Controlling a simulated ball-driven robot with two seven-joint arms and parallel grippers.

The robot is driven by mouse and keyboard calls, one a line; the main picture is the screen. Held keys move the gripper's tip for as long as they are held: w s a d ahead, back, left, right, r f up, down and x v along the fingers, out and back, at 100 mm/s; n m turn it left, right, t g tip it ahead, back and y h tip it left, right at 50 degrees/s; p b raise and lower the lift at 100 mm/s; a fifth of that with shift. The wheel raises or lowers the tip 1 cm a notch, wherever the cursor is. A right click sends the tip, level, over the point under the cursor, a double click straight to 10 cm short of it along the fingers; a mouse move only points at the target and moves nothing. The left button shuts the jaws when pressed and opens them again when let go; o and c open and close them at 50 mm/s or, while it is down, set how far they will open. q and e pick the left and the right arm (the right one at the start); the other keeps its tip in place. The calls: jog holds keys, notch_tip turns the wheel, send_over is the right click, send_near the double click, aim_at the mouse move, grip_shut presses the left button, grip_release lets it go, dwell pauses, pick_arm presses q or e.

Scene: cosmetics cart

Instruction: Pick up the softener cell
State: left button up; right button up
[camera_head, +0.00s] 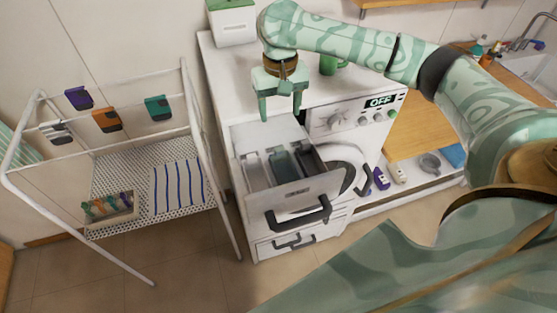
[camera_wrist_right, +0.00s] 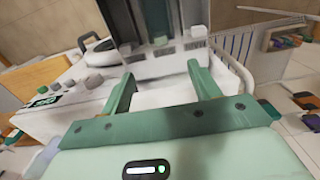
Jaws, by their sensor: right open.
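The washing machine's detergent drawer (camera_head: 322,190) is pulled open. It also shows at the top of the right wrist view (camera_wrist_right: 125,68). Inside it are long cells side by side, with a teal-green insert (camera_head: 283,167) in the middle and grey ones beside it. The green insert also shows in the right wrist view (camera_wrist_right: 157,20). I cannot tell by marking which one is the softener cell. My right gripper (camera_head: 281,112) is open and empty, above the machine's top just behind the drawer. Its two fingers (camera_wrist_right: 162,78) point toward the drawer. My left gripper is not in view.
A white wire cart (camera_head: 150,206) with hanging coloured items stands to the left. A white box (camera_head: 233,24) and a green mug (camera_head: 328,64) stand on the machine's top. The control panel (camera_head: 345,118) reads OFF. Bottles (camera_head: 381,178) stand on a low shelf at right.

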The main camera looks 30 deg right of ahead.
jog(key=b, duration=0.2)
send_over(279, 149)
jog(key=f, duration=0.6)
jog(key=shift+s+d+f, duration=0.2)
jog(key=shift+f, duration=0.2)
jog(key=shift+w+f, duration=0.25)
jog(key=shift+f, duration=1.1)
notch_tip(279, 149, down, 5)
jog(key=shift+a+b, duration=0.15)
jog(key=shift+b, duration=0.6)
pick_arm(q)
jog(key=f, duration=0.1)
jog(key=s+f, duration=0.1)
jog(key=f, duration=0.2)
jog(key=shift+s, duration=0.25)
pick_arm(e)
jog(key=shift+s, duration=0.1)
jog(key=c, duration=0.9)
